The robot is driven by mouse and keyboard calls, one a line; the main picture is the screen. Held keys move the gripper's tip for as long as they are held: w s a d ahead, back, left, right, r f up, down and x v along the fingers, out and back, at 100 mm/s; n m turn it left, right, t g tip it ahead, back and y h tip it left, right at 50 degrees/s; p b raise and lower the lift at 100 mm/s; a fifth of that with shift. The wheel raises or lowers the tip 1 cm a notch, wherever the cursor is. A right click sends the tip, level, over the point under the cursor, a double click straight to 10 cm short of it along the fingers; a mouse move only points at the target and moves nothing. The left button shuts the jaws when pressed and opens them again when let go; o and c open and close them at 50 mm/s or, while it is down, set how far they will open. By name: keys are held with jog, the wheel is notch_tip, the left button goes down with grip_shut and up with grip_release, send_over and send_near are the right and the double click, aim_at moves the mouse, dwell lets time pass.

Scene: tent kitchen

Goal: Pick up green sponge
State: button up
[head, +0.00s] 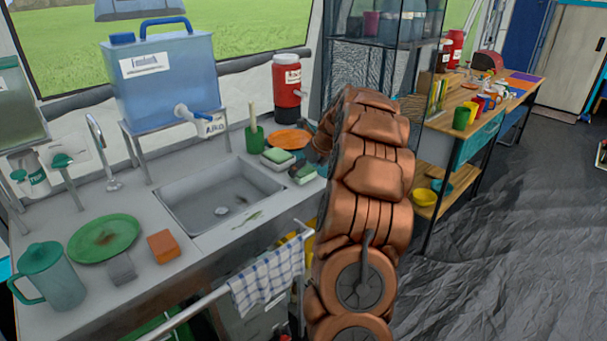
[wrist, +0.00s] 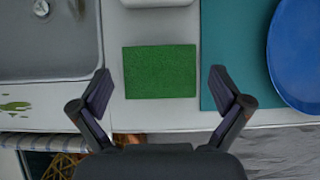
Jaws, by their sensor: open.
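The green sponge (wrist: 160,72) lies flat on the counter in the wrist view, right of the sink and near the counter's front edge. My gripper (wrist: 160,85) is open and empty. Its fingers appear on either side of the sponge in that view, with visible gaps. The height between the fingertips and the sponge is hard to tell. A dark green block (head: 304,174) beside my arm looks like the same sponge.
The sink (wrist: 45,45) is on the left in the wrist view. A white object (wrist: 156,3) lies beyond the sponge. A blue plate (wrist: 297,50) and teal mat (wrist: 225,60) are on the right. A checked towel (head: 265,275) hangs on the counter's front rail.

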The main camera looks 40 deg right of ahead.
jog(key=shift+w+f, duration=0.45)
jog(key=shift+f, duration=0.15)
jog(key=c, duration=0.8)
jog(key=shift+r, duration=1.8)
jog(key=shift+s+a+r+b, duration=0.25)
jog(key=shift+s+a, duration=1.35)
jog(key=shift+s, duration=0.55)
jog(key=shift+s+a+r+b, duration=0.2)
jog(key=shift+s+a, duration=1.45)
jog(key=shift+s, duration=0.45)
jog(key=shift+s+a+r+b, duration=0.25)
jog(key=shift+s+a, duration=1.35)
jog(key=shift+s, duration=0.55)
jog(key=shift+o, duration=1)
jog(key=c, duration=0.4)
